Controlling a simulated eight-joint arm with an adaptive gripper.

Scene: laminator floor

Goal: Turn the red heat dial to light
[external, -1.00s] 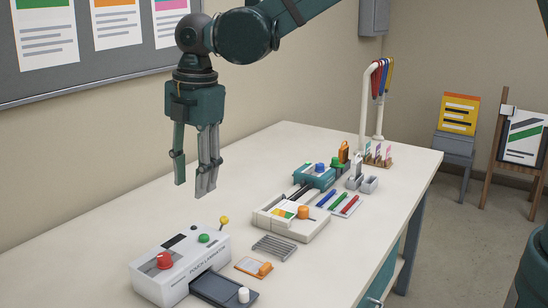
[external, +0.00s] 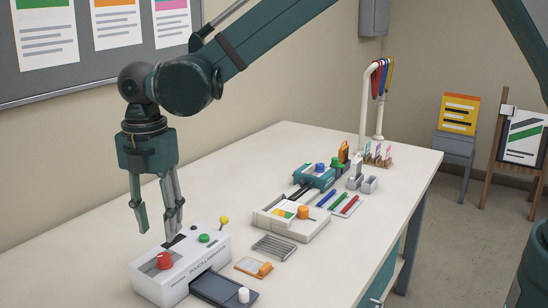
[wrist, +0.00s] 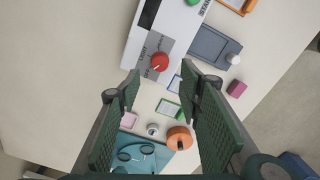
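The red heat dial (external: 164,260) is a round knob on the left part of the top of the white pouch laminator (external: 215,258). My gripper (external: 158,226) is open and empty, pointing down above the laminator's back edge, apart from the dial. In the wrist view my gripper's fingers (wrist: 160,95) are spread wide, and the dial lies beyond their tips, between them.
A green button (external: 204,238) and a yellow-knobbed lever (external: 223,221) stand to the right on the laminator. A dark tray (external: 225,288) is at its front. In the wrist view an orange roll (wrist: 179,137) and teal mat (wrist: 150,160) lie near the fingers.

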